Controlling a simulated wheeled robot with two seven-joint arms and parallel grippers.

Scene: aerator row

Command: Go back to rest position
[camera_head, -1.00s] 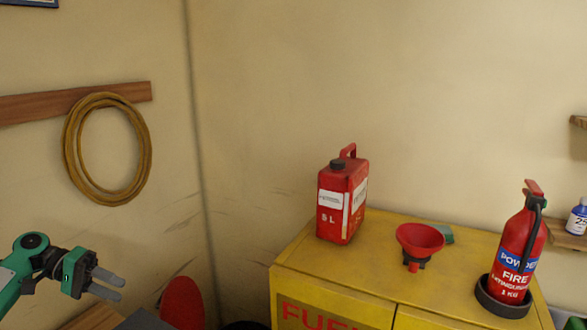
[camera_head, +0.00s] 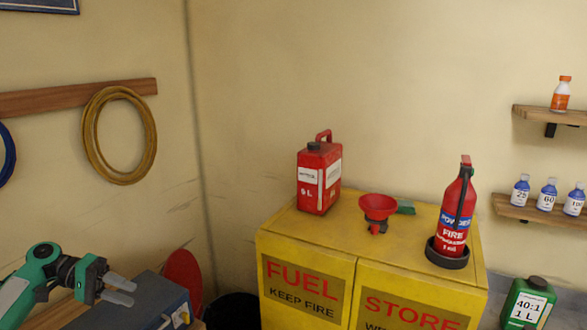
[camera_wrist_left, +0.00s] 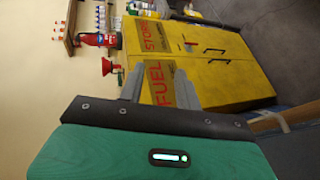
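My left gripper (camera_head: 119,290) is at the lower left of the head view, in front of a grey-blue box. Its two grey fingers stand apart with nothing between them. In the left wrist view the fingers (camera_wrist_left: 160,88) also show apart, with the yellow fuel cabinet (camera_wrist_left: 220,45) beyond them at a distance. My right gripper is not in view.
The yellow cabinet (camera_head: 345,243) holds a red fuel can (camera_head: 319,180), a red funnel (camera_head: 377,208) and a fire extinguisher (camera_head: 456,215). A green bottle (camera_head: 528,303) is at right. A grey-blue box (camera_head: 150,302) is close behind my left gripper.

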